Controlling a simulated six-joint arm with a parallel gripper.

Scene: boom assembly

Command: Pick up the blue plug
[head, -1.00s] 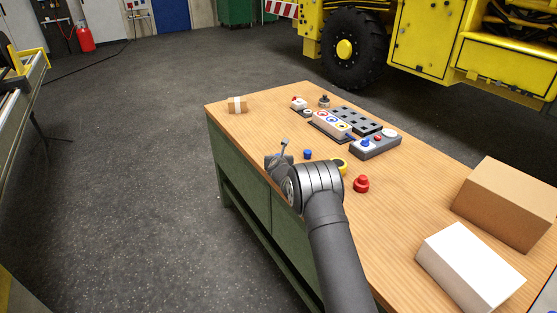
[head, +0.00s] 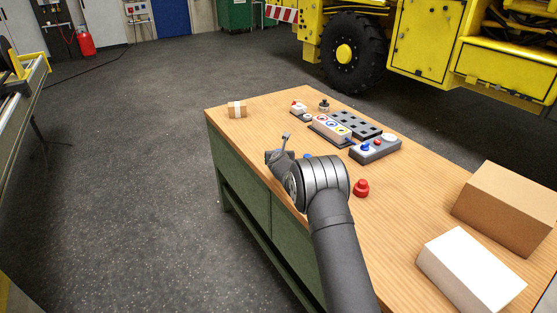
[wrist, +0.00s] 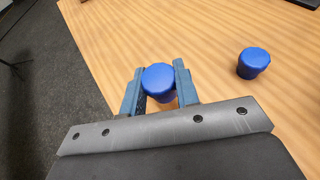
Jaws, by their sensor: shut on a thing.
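A blue plug (wrist: 158,78) with a round, ridged cap sits between the two fingers of my gripper (wrist: 159,70) in the wrist view. The fingers are shut on its sides. I cannot tell whether its lower end touches the wooden table. A second blue plug (wrist: 252,63) stands upright on the table to the right, apart from the gripper. A blue plug also shows in the head view (head: 307,156), partly hidden behind my wrist. The held plug is hidden there by my arm.
The wooden table (head: 410,215) bears a red plug (head: 361,188), a grey control box (head: 375,150), a light panel with coloured rings (head: 331,128), a dark slotted tray (head: 356,122), a small carton (head: 237,110), a brown box (head: 510,205) and a white box (head: 470,270).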

